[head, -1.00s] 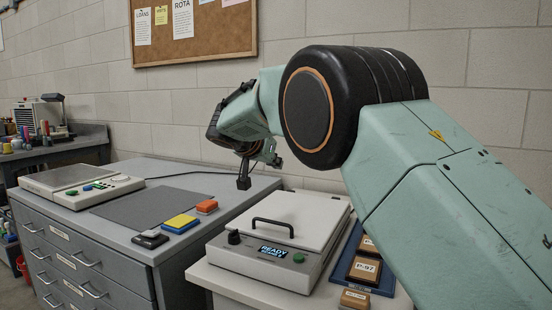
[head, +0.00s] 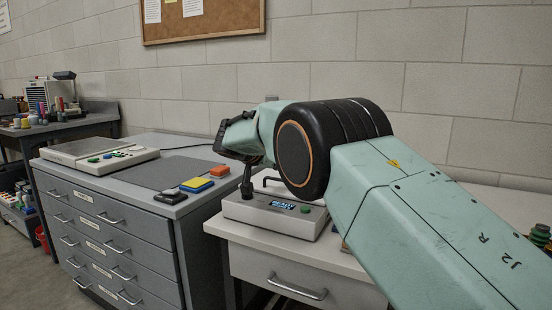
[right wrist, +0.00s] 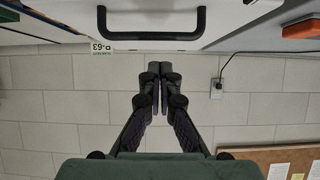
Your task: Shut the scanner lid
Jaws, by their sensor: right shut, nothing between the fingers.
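The scanner (head: 240,212) is a pale box with a lit READY display and a green button, on a white-topped cabinet. My right gripper (head: 247,190) is shut and empty, pointing down at the scanner's left side. In the right wrist view the handle (right wrist: 150,36) and part of the white lid (right wrist: 150,18) show just beyond the shut fingertips (right wrist: 158,70). I cannot tell whether they touch. My left gripper is not in view.
A grey drawer cabinet (head: 110,225) stands to the left, holding a balance-like device (head: 100,152), a grey mat (head: 160,172), a yellow-and-blue block (head: 197,185), an orange block (head: 219,171) and a small black item (head: 170,197). A block wall with a cork board (head: 205,20) is behind.

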